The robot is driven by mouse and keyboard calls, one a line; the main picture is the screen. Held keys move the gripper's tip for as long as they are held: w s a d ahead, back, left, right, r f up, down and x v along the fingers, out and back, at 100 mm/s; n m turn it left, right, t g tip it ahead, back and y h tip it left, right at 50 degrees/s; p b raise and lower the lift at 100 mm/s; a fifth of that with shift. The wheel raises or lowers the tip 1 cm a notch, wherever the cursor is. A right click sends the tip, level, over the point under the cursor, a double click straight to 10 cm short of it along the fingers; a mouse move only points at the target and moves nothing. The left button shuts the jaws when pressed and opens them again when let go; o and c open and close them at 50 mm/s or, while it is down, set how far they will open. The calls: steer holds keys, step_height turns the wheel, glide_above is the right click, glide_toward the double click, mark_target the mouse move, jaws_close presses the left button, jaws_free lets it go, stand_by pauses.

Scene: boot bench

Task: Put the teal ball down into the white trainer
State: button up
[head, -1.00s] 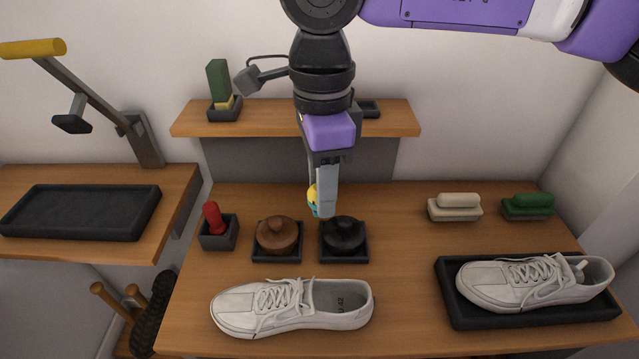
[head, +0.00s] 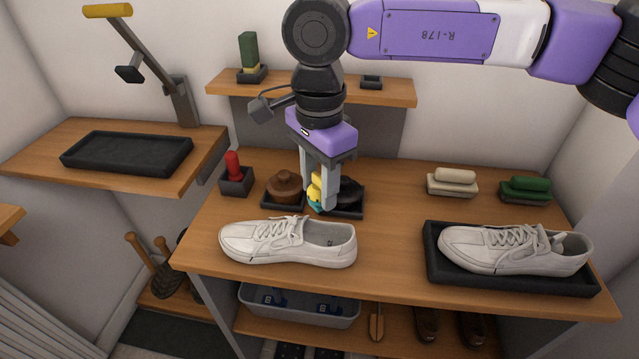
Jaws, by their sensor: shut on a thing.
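My gripper (head: 320,200) is shut on a small ball (head: 315,201) that shows teal below and yellow above. The fingers point down and partly hide it. The ball is in the air just behind the opening of a white trainer (head: 286,244), in front of the dark pot. This trainer stands directly on the bench, toe to the left, its opening on the right. A second white trainer (head: 512,250) sits in a black tray (head: 455,274) at the right.
A brown lidded pot (head: 284,187) and a dark pot (head: 348,191) stand on black trays behind the near trainer. A red-handled item (head: 233,171) stands in a holder to their left. Two brushes, cream (head: 453,182) and green (head: 525,189), lie back right. Bench between trainers is clear.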

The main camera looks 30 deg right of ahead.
steer(key=shift+f+b, duration=1.25)
steer(key=shift+f, duration=1.35)
steer(key=shift+f+b, duration=1.45)
steer(key=shift+f, duration=0.05)
steer(key=o, duration=1.2)
steer(key=shift+o, duration=0.2)
steer(key=shift+r+p, duration=2.55)
steer(key=shift+r, duration=2)
